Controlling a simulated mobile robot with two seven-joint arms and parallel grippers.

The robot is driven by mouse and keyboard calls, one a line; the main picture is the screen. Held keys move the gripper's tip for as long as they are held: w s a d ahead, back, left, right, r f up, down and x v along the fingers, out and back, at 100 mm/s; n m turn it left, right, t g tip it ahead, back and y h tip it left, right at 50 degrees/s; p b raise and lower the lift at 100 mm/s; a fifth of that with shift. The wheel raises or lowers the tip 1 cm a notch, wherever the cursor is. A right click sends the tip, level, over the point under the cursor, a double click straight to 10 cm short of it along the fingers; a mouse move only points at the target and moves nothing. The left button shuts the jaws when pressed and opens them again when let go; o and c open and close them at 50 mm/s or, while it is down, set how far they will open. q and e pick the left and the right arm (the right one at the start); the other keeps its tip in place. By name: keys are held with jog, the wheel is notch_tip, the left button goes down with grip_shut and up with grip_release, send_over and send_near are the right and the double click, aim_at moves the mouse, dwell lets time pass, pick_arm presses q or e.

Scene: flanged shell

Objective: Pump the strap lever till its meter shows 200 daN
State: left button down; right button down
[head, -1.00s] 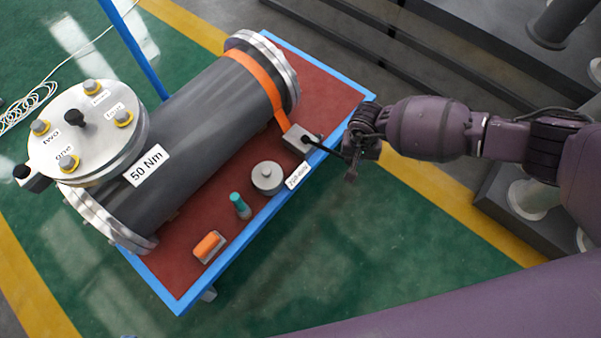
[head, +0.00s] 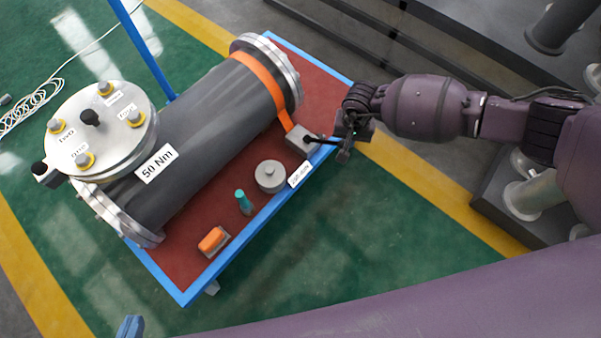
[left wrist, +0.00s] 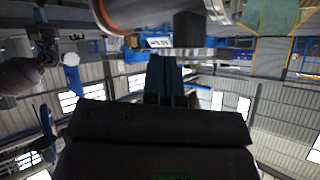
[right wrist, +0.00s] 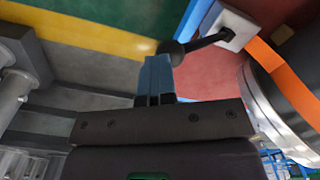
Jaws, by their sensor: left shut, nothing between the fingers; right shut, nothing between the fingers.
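The orange strap (head: 262,78) wraps the far end of the dark cylinder and runs down to a small grey ratchet box (head: 300,138) at the tray's right edge. A short dark lever sticks out of the box; it shows in the right wrist view with a black round knob (right wrist: 172,48). My right gripper (right wrist: 156,60) is shut and empty, its blue fingertips at the knob; I cannot tell whether they touch. The meter label (head: 300,174) is too small to read. My left gripper (head: 130,325) is shut and empty at the bottom edge, away from the strap.
The blue-rimmed tray (head: 235,250) also holds a grey round weight (head: 270,177), a teal-topped piece (head: 243,201) and an orange block (head: 213,240).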

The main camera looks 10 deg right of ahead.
jog(key=shift+s+a+r, duration=0.15)
jog(key=shift+a+r, duration=0.2)
jog(key=shift+r, duration=0.15)
jog(key=r+p, duration=0.2)
jog(key=r, duration=0.1)
jog(key=shift+s+d+r, duration=0.1)
jog(key=shift+d, duration=0.25)
pick_arm(q)
jog(key=shift+s+r+g+p, duration=0.2)
jog(key=shift+r+g+p, duration=0.1)
jog(key=shift+g+p, duration=0.2)
pick_arm(e)
notch_tip(320, 180, up, 2)
jog(key=shift+s+d+r, duration=0.1)
jog(key=shift+s+d, duration=0.05)
jog(key=shift+s, duration=0.15)
